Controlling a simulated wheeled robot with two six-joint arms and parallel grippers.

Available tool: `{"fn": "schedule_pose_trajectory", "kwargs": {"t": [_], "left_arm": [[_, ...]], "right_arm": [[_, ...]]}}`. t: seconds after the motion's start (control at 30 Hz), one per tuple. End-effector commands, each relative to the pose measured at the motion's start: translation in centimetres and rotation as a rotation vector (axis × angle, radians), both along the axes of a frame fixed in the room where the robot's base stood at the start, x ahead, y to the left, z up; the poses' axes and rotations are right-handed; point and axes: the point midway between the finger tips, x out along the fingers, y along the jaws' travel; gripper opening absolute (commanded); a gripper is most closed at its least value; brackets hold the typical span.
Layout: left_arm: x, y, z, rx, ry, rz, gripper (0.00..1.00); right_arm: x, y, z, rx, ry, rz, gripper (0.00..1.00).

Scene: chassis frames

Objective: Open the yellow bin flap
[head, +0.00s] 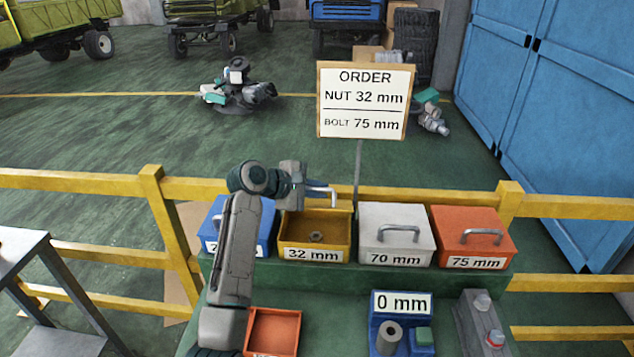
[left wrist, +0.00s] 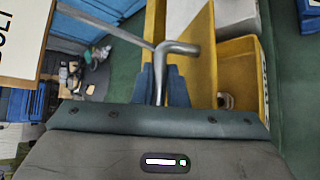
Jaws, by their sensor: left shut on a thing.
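The yellow bin (head: 313,254), labelled 32 mm, stands open in the row on the green ledge, and a nut (head: 316,236) lies inside it. Its flap is raised at the back; in the left wrist view the yellow flap (left wrist: 203,50) stands up beside the open bin (left wrist: 240,50). My left gripper (head: 312,191) is above the rear of the bin, shut on the flap's metal handle (head: 325,189). The handle also shows between the blue fingers in the left wrist view (left wrist: 180,48). My right gripper is not in view.
A blue bin (head: 262,222) is left of the yellow one, partly hidden by my left arm. A white 70 mm bin (head: 396,225) and an orange 75 mm bin (head: 470,225) are closed. An order sign (head: 365,100) stands behind. A red tray (head: 273,330) lies in front.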

Motion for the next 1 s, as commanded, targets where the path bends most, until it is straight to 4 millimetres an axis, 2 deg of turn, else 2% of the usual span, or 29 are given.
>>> {"fn": "schedule_pose_trajectory", "kwargs": {"t": [0.03, 0.3, 0.83, 0.87, 0.9, 0.97, 1.0], "left_arm": [[0.2, 0.0, 0.8, 0.000, 0.016, 0.000, 0.00], [1.0, 0.0, 1.0, 0.000, 0.073, 0.001, 0.00], [1.1, 0.0, 0.9, 0.000, 0.088, 0.001, 0.00], [1.1, 0.0, 0.9, 0.000, 0.088, 0.001, 0.14], [1.1, 0.0, 0.9, 0.000, 0.088, 0.001, 0.22], [1.1, 0.0, 0.9, 0.000, 0.088, 0.001, 0.34], [1.1, 0.0, 0.9, 0.000, 0.088, 0.001, 0.34]], "right_arm": [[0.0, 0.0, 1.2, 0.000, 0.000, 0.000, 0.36], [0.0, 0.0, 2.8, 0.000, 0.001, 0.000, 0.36], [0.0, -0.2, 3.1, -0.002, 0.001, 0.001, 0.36], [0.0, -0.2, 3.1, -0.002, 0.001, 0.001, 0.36], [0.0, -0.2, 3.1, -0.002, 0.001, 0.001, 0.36], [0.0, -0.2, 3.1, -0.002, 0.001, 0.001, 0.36], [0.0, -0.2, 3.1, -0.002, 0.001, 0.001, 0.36]]}}
